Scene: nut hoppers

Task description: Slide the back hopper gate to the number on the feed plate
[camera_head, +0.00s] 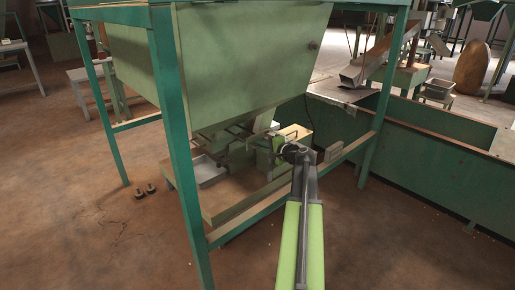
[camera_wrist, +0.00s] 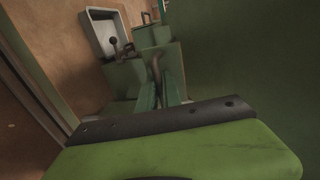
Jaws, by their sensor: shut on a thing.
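The pale green hopper (camera_head: 235,55) hangs in a teal frame in the head view. Below its mouth are green gate parts and metal bars (camera_head: 235,135). My gripper (camera_head: 281,149) is at the right side of this mechanism, at the end of my light green arm. In the wrist view my gripper (camera_wrist: 159,92) shows as two green fingers, shut on a thin brownish upright handle (camera_wrist: 157,68) between them. Green plates and blocks (camera_wrist: 127,78) lie just beyond. My own arm covers the lower part of that view. No number on a feed plate can be read.
A grey tray (camera_head: 208,171) sits on the wooden base under the hopper; it also shows in the wrist view (camera_wrist: 96,45). The teal frame leg (camera_head: 175,150) stands left of my arm. A long green bin wall (camera_head: 420,165) runs on the right. The front floor is clear.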

